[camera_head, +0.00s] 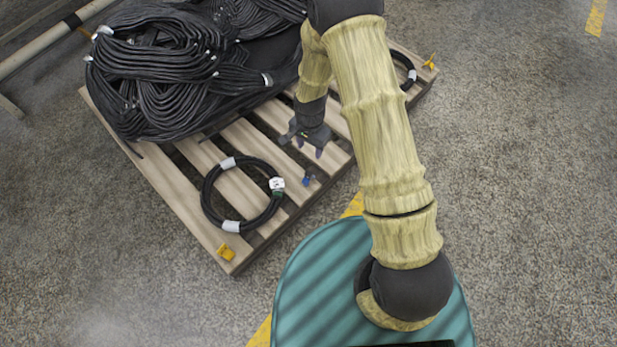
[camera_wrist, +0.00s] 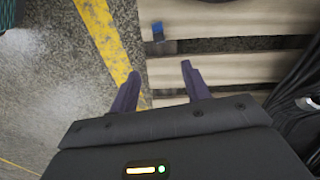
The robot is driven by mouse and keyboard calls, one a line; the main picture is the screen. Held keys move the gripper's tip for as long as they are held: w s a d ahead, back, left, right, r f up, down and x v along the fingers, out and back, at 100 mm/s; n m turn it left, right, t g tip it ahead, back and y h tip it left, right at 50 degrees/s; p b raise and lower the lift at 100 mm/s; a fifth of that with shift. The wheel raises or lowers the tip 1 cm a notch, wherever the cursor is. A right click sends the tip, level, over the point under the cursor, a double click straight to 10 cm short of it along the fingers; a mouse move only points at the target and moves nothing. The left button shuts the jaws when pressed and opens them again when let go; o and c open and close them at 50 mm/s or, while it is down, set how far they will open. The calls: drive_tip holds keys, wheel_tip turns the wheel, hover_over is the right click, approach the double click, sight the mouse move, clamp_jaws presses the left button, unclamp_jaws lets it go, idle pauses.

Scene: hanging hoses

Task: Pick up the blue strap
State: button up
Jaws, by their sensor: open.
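The blue strap (camera_head: 307,180) is a small blue piece at the pallet's near edge, right of a coiled black hose. In the wrist view the blue strap (camera_wrist: 158,31) lies at the end of a pallet slat, ahead of my fingertips and between their lines. My gripper (camera_head: 308,150) is open and empty, above the pallet and a little behind the strap in the head view. In the wrist view the two dark fingers of my gripper (camera_wrist: 160,82) are spread apart, with nothing between them. The fingers do not touch the strap.
The wooden pallet (camera_head: 180,190) carries a large pile of black hoses (camera_head: 165,75) at the back left. A coiled black hose (camera_head: 207,190) with white tags lies near the strap. Yellow clips (camera_head: 226,252) sit at pallet corners. Bare floor (camera_head: 520,180) lies to the right.

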sight(308, 173)
wheel_tip(308, 173, down, 12)
drive_tip(key=b, duration=0.7)
drive_tip(key=shift+f, duration=0.15)
drive_tip(key=f+b, duration=0.4)
drive_tip(key=f, duration=0.1)
drive_tip(key=shift+s+a+f+b, duration=0.2)
drive_tip(key=shift+s+b, duration=0.1)
drive_tip(key=shift+b, duration=0.1)
drive_tip(key=shift+r, duration=0.15)
clamp_jaws()
